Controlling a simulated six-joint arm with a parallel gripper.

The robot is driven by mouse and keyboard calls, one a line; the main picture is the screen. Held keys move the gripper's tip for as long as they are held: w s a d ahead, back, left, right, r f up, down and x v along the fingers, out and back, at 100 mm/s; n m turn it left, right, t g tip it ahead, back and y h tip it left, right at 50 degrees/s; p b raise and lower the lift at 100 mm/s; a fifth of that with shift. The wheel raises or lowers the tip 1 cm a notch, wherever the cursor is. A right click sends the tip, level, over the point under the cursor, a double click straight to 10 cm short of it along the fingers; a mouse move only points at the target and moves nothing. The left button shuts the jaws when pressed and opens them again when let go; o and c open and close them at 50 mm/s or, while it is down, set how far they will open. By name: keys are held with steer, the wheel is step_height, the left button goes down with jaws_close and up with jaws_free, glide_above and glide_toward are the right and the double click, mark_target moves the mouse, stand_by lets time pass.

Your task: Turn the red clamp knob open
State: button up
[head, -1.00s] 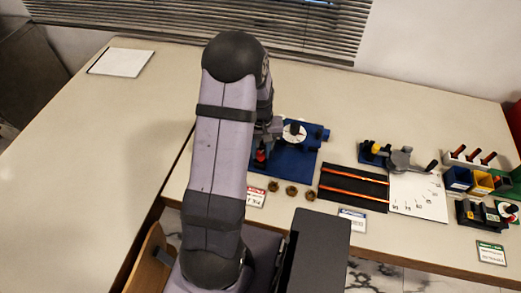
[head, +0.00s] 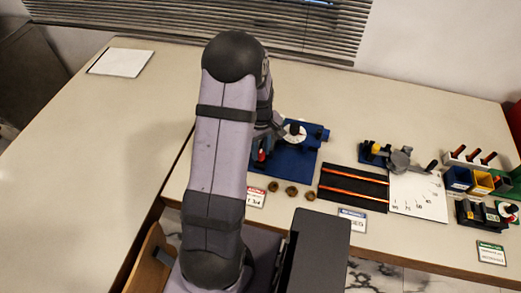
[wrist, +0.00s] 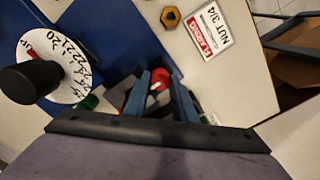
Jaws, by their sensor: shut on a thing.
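The red clamp knob (wrist: 161,76) shows in the wrist view between the blue-grey fingers of my gripper (wrist: 158,90), which is shut on it. In the head view a small part of the red knob (head: 262,155) shows beside my arm, which hides most of my gripper. The knob is at the left side of the blue gauge rig (head: 293,163). The rig's white numbered dial (wrist: 56,70) with a black knob (wrist: 30,82) is at the left in the wrist view. How far the red knob is turned cannot be told.
Several brass nuts (head: 291,190) and a red-and-white label card (wrist: 213,28) lie in front of the rig. A black mat with orange strips (head: 352,188), a white sheet (head: 418,205) and small bins (head: 458,179) are to the right. The table's left side is mostly clear.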

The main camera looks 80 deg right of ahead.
mark_target(260, 153)
steer(key=o, duration=1)
steer(key=shift+o, duration=0.2)
steer(key=shift+r, duration=0.1)
step_height(260, 153, up, 8)
steer(key=p, duration=0.6)
steer(key=shift+p, duration=0.35)
